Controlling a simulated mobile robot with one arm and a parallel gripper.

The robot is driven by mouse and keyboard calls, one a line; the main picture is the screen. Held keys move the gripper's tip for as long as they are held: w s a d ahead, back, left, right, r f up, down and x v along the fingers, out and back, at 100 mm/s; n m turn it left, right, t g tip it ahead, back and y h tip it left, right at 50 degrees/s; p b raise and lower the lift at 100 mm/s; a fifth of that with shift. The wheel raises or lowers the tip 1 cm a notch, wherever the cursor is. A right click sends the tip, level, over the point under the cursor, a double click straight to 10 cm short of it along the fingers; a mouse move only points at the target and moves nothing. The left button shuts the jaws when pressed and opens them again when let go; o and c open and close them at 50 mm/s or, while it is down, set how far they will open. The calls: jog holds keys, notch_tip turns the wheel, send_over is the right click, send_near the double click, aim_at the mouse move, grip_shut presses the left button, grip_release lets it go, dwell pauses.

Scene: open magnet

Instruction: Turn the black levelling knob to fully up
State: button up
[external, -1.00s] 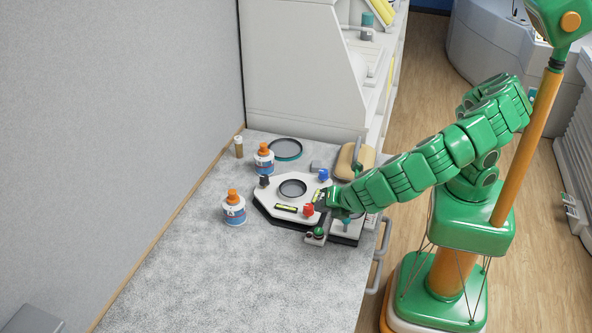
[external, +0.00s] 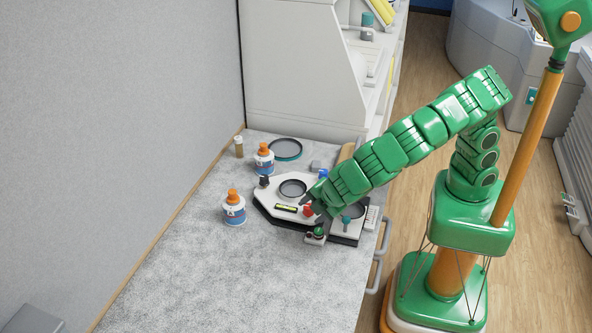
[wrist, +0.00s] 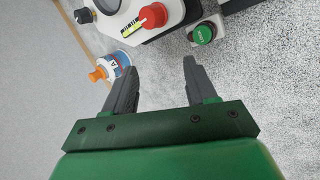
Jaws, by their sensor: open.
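The black levelling knob (external: 264,182) stands at the far left corner of the white levelling plate (external: 268,197). In the wrist view the black knob (wrist: 84,15) is at the top left edge. My gripper (wrist: 159,68) is open and empty, with both fingers apart and bare counter between them. In the external view my arm's end is over the plate's right side, near the red knob (external: 307,211), and hides part of the plate. The black knob is well to the left of my gripper. The red knob (wrist: 153,15) is just beyond the fingertips in the wrist view.
A green button (wrist: 203,33) sits near the right fingertip. A yellow bubble level (external: 286,208) lies on the plate. A round dish (external: 286,149) is behind. The front counter is clear.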

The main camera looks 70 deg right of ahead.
jog(key=w+m, duration=0.1)
jog(key=m, duration=0.1)
notch_tip(320, 180, up, 3)
jog(key=m+g+y, duration=0.3)
jog(key=m+g, duration=0.3)
jog(key=m, duration=2.3)
send_over(264, 177)
jog(key=shift+s+a+f, duration=0.2)
jog(key=shift+a, duration=0.1)
jog(key=shift+w+d+m, duration=0.25)
jog(key=shift+d+m, duration=0.15)
jog(key=shift+m, duration=0.1)
jog(key=shift+s+f, duration=0.1)
jog(key=shift+f, duration=3.85)
